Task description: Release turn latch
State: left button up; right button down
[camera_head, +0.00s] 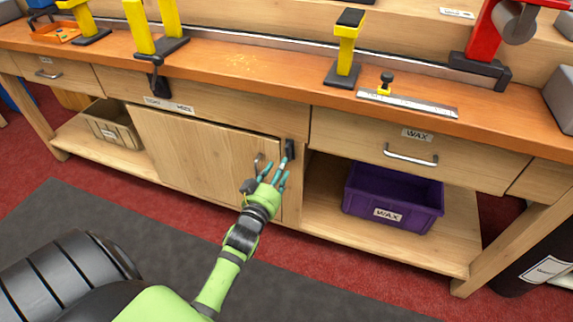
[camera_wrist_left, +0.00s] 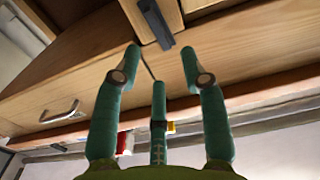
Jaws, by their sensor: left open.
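The turn latch (camera_head: 290,149) is a small dark bar, standing roughly upright near the upper right corner of the wooden cabinet door (camera_head: 200,158). It also shows in the left wrist view (camera_wrist_left: 156,24) as a dark bar on pale wood, beyond the fingertips. My left gripper (camera_head: 271,168) has green-teal fingers spread apart and empty, in front of the door's right side, just below and left of the latch. In the left wrist view the open fingers (camera_wrist_left: 160,62) point toward the latch, and I see no contact. My right gripper is not in view.
The door's handle (camera_head: 259,162) is close to my fingers and partly hidden. Right of the latch are a WAX drawer (camera_head: 420,150) and a purple WAX bin (camera_head: 392,200) on the lower shelf. The orange benchtop (camera_head: 240,68) overhangs above. Grey matting (camera_head: 60,215) covers the floor in front.

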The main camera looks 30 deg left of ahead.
aim_at(288, 153)
pick_arm(q)
jog(key=b+x, duration=0.1)
jog(key=x, duration=0.5)
jog(key=shift+w+d, duration=0.1)
jog(key=shift+w, duration=0.05)
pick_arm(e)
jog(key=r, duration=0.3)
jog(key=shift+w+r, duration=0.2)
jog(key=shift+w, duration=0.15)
pick_arm(q)
grip_shut()
